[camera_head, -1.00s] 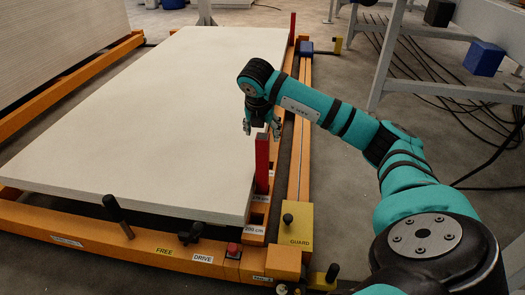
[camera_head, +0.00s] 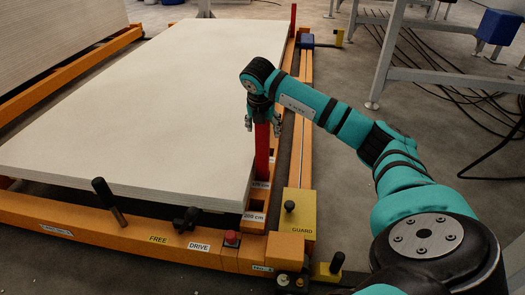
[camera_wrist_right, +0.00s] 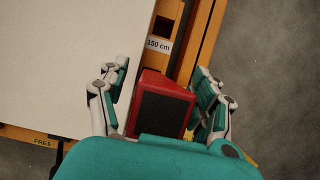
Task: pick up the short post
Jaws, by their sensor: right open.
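The short post (camera_head: 262,153) is a red upright block at the near right edge of the white panel (camera_head: 130,95). It stands in the orange rail by the 175 cm and 200 cm labels. In the right wrist view its dark top with a red rim (camera_wrist_right: 161,106) lies between my fingers. My right gripper (camera_head: 264,124) is open, pointing down over the post's top, with one finger on each side. In the right wrist view the gripper (camera_wrist_right: 160,105) shows gaps between its fingers and the post. My left gripper is not in view.
A second red post (camera_head: 293,18) stands at the rail's far end. A yellow GUARD block (camera_head: 299,214) with a black knob sits at the near right. Black handles (camera_head: 108,200) rise from the front beam.

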